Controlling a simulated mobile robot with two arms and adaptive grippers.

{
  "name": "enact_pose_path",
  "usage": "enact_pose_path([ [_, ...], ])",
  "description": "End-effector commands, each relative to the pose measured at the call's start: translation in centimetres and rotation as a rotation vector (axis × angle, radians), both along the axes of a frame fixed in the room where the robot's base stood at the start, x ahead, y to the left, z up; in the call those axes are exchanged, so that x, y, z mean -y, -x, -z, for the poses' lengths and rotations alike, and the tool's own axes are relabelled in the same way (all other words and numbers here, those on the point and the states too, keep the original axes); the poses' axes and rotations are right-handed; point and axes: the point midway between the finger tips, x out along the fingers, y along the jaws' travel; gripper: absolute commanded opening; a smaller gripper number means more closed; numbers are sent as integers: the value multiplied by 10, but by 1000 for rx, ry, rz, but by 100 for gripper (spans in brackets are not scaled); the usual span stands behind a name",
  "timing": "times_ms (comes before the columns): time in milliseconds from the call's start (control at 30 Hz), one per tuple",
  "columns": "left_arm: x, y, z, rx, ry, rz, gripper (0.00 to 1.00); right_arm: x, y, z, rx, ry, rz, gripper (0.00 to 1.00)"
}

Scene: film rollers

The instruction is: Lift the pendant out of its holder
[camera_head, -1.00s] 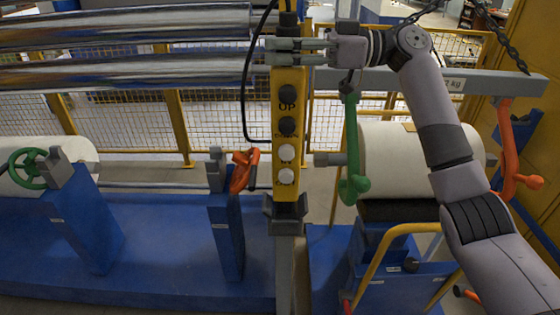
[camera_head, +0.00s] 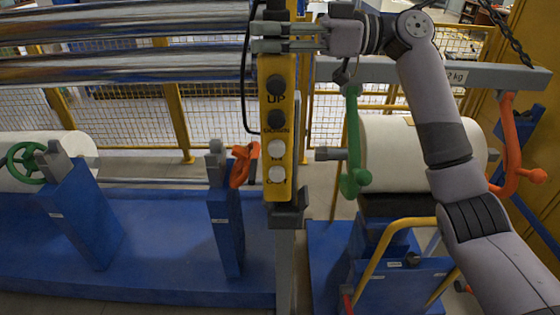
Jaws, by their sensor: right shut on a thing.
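My right gripper (camera_head: 270,38) comes in from the right and is shut on the pendant's upper part. The holder (camera_head: 292,212) is a dark grey bracket on a grey post. The pendant's lower end overlaps the holder's left part in the picture, and I cannot tell whether they touch. My left gripper is not in view.
Shiny metal rollers (camera_head: 120,67) lie at the upper left. A grey beam (camera_head: 400,72) with green and orange hooks crosses at the right, near a white roll (camera_head: 390,150). Blue stands (camera_head: 226,225) are at the lower left. A black cable (camera_head: 246,90) hangs beside the pendant.

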Motion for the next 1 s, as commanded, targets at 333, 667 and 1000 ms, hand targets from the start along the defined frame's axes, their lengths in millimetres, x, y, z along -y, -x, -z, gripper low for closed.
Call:
enact_pose_path([
  [333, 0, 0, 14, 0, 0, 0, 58, -14, 24, -1, 4, -4, -2, 0],
  [667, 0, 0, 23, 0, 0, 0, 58, -26, 45, -1, 4, -4, -2, 0],
  [1000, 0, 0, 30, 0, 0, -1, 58, -39, 66, -1, 3, -4, -2, 0],
])
